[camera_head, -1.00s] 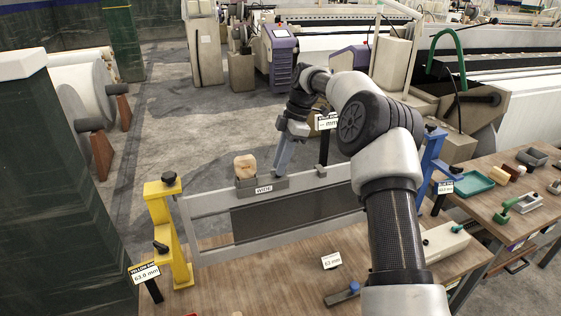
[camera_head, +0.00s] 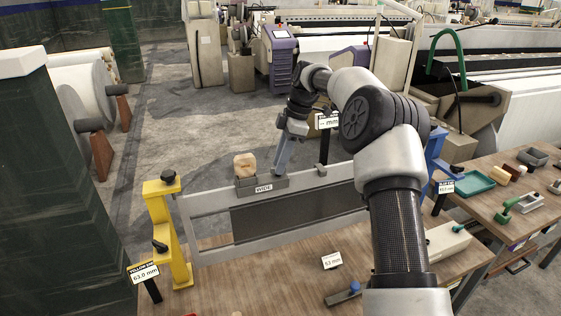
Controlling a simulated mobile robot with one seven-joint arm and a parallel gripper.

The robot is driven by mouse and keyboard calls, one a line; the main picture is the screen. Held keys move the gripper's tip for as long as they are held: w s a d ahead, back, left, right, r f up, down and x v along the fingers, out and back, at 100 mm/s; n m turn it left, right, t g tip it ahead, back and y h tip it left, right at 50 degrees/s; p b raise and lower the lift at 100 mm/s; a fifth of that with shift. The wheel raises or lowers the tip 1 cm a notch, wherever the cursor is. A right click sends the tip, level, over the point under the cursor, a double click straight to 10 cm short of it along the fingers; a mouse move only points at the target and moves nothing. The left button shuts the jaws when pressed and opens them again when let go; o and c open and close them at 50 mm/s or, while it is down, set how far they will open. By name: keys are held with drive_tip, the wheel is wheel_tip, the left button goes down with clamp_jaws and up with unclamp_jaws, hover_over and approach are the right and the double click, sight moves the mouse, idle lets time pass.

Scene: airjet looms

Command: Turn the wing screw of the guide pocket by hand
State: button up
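A grey reed-like frame (camera_head: 215,205) stands across the table between a yellow stand (camera_head: 163,212) and a blue stand (camera_head: 433,160). A grey block labelled WIDE (camera_head: 262,186) sits on its top rail, with a tan lump (camera_head: 245,165) on the block's left part. The yellow stand carries a black knob on top (camera_head: 168,177) and another lower down (camera_head: 160,246). My gripper (camera_head: 281,166) points down just behind the right end of the block. Its fingertips are partly hidden, so its opening is unclear. I cannot make out which part is the wing screw.
The wooden table (camera_head: 250,285) holds a 63 mm label (camera_head: 331,260), a small blue-ended tool (camera_head: 343,294) and a pale box (camera_head: 446,240). A right-hand bench carries a green tray (camera_head: 473,183) and small parts. Open floor lies behind the frame.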

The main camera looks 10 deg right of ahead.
wheel_tip(320, 180, up, 2)
drive_tip(key=shift+r+p, duration=0.1)
drive_tip(key=shift+p, duration=0.8)
drive_tip(key=shift+r, duration=1.85)
